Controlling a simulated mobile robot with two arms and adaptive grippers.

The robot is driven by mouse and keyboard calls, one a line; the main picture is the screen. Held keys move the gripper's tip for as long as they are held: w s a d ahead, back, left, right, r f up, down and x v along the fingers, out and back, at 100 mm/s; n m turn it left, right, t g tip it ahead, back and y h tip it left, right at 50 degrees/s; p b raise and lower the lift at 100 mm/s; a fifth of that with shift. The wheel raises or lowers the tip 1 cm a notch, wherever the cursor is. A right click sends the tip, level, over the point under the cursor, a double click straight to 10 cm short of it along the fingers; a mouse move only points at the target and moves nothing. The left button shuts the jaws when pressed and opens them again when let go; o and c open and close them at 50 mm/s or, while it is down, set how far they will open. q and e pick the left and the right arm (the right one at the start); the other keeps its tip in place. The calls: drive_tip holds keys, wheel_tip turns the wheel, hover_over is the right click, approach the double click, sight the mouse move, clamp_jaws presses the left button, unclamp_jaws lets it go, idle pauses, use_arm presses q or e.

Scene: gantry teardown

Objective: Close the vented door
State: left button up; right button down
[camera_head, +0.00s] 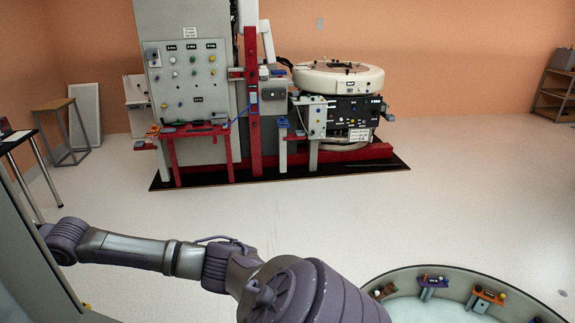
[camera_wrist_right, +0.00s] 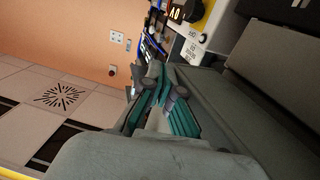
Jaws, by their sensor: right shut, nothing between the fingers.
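I cannot pick out a vented door for certain in either view. In the head view, a tall grey cabinet (camera_head: 193,81) with a control panel stands behind a red frame, and no slotted door face shows on it. My right gripper (camera_wrist_right: 172,92) shows in the right wrist view with its teal fingers together and nothing between them. A broad grey-green surface (camera_wrist_right: 262,112) lies close beside it at the right; I cannot tell whether they touch or whether this is the door. My left gripper is not in view.
The machine's round white ring (camera_head: 338,77) sits right of the red column (camera_head: 251,85). A round tray (camera_head: 405,272) with small parts is at the lower right. A wooden stool (camera_head: 55,105) and a leaning white panel (camera_head: 86,112) are at the left. The middle floor is clear.

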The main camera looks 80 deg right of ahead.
drive_tip(key=shift+a, duration=0.4)
drive_tip(key=v, duration=1.2)
drive_tip(key=shift+d, duration=0.15)
